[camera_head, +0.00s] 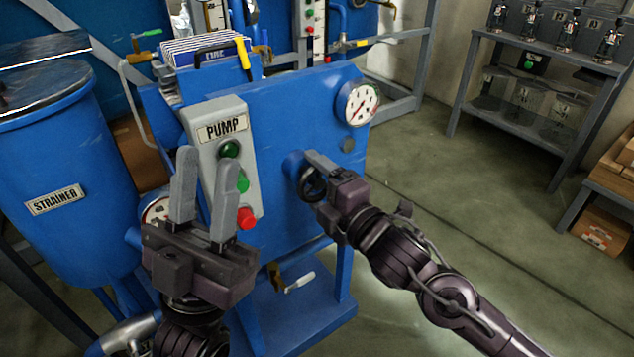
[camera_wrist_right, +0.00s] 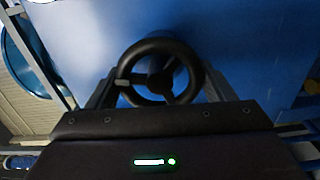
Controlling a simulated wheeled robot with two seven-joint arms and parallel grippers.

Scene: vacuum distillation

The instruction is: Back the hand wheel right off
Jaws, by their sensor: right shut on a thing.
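The hand wheel (camera_wrist_right: 160,71) is a small black wheel with three spokes. It stands out from the blue panel (camera_head: 275,110), and in the head view (camera_head: 313,186) it is partly hidden by my right gripper (camera_head: 308,172). My right gripper is shut on the hand wheel, with one finger on each side of its rim in the right wrist view. My left gripper (camera_head: 208,190) is open and empty, its fingers pointing up in front of the grey pump box (camera_head: 221,160), apart from the wheel.
A pressure gauge (camera_head: 358,103) sits on the panel above and right of the wheel. The pump box carries green and red buttons. The blue strainer tank (camera_head: 50,170) stands at the left. A metal shelf (camera_head: 535,100) stands at the back right, with open floor before it.

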